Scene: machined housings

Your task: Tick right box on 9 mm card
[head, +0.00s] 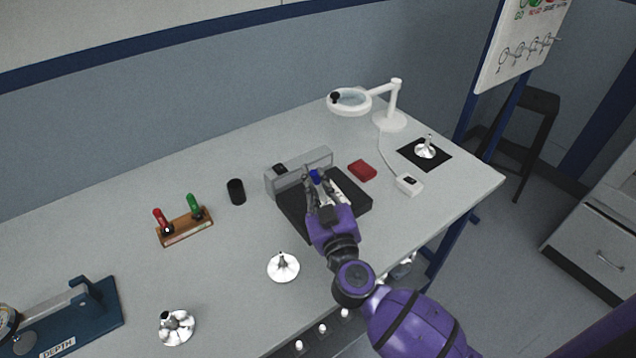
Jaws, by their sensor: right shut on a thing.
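My right gripper (322,192) reaches in from the lower right and is shut on a small blue-topped thing (315,174). It holds this over the black block or mat (352,195), close in front of the grey upright holder (318,163). The lower part of the blue-topped thing is hidden by the fingers, so I cannot tell whether it touches anything. I cannot make out a 9 mm card or its boxes; the gripper covers part of that area. My left gripper is not in view.
A wooden rack (186,229) holds red and green handles. Metal housings stand at front (283,267), front left (176,327) and on a black mat (425,149). A red box (362,170), white device (409,184), magnifier lamp (389,119), black cylinder (236,191) and blue depth stand (98,309) surround free table.

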